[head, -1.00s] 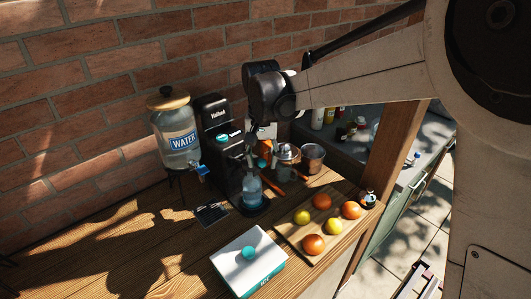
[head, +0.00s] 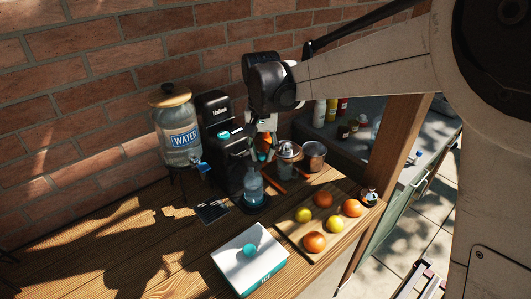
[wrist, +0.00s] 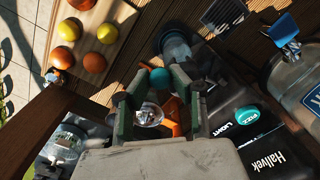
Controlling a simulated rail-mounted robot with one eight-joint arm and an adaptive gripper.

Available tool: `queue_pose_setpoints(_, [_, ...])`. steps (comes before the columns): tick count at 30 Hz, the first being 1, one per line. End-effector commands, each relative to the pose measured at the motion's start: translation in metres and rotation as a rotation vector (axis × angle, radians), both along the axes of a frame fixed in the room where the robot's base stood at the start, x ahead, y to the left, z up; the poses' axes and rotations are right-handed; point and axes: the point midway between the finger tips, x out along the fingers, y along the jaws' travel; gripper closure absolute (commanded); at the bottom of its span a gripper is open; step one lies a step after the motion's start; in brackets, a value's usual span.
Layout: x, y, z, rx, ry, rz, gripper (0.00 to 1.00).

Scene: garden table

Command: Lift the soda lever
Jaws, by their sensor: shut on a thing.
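The black soda machine (head: 214,108) stands against the brick wall, with a teal button on top; it also shows in the wrist view (wrist: 238,135). A clear bottle (head: 253,187) stands upright at its front; in the wrist view the bottle (wrist: 174,46) lies beyond the fingertips. My gripper (head: 262,152) reaches down at the machine's right side. In the wrist view the fingers of my gripper (wrist: 158,80) close around the teal round knob (wrist: 161,78) of the soda lever. The rest of the lever is mostly hidden by the fingers.
A water dispenser (head: 179,132) stands left of the machine. A metal pot (head: 314,155) and a glass jar (head: 287,155) stand close to the right. A board with fruit (head: 314,242) and a white box (head: 235,270) lie in front. The left of the table is clear.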

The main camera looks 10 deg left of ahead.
Motion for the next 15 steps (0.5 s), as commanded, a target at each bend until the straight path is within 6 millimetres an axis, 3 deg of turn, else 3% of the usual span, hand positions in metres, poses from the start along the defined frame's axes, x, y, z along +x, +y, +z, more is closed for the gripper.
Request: queue_pose_setpoints(15, [0.027, 0.033, 0.039, 0.002, -0.003, 0.001, 1.00])
